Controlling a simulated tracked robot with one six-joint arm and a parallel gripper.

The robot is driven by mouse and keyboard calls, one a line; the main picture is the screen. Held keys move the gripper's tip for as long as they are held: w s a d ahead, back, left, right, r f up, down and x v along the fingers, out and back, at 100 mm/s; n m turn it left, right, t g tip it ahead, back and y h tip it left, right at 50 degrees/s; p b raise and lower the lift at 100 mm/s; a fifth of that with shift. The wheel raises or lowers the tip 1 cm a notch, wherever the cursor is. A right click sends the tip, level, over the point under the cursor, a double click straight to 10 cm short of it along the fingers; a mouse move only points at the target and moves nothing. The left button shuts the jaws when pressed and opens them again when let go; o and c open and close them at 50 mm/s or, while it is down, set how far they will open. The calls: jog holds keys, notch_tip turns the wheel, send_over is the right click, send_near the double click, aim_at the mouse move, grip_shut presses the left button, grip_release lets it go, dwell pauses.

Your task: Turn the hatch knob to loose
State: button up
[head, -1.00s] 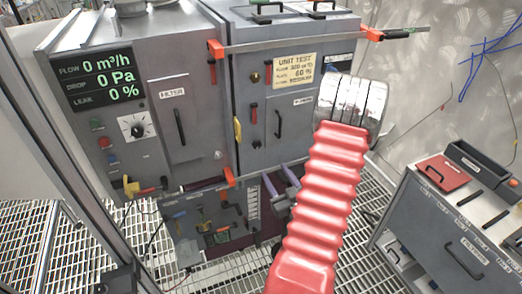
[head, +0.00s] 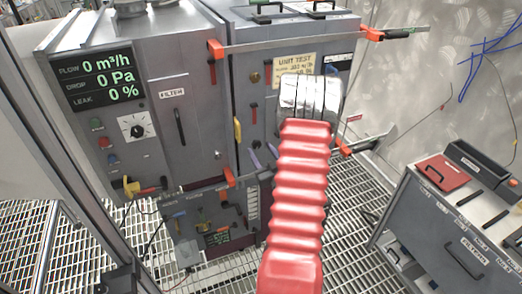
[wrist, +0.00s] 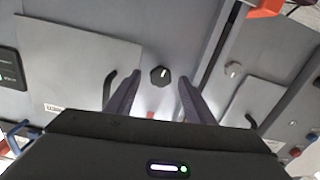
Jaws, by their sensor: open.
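In the wrist view a black knob (wrist: 160,75) with a pale pointer line sits on a grey panel, beside a hatch (wrist: 75,60) with a dark handle. The knob appears between and just beyond the tips of my gripper (wrist: 161,86). Its two dark fingers are apart, with nothing between them. I cannot tell how far the tips are from the panel. In the head view my purple-grey gripper fingers (head: 263,150) reach toward the lower left of the right cabinet's hatch (head: 300,125). I cannot make out the black knob there.
A second, light knob (wrist: 232,70) sits near the filter door. The filter door (head: 180,115), a readout (head: 97,78) and a dial (head: 137,127) are on the left cabinet. An orange-ended bar (head: 290,45) crosses the front.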

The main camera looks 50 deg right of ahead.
jog(key=shift+w+d, duration=0.25)
jog(key=shift+w, duration=0.15)
jog(key=c, duration=1)
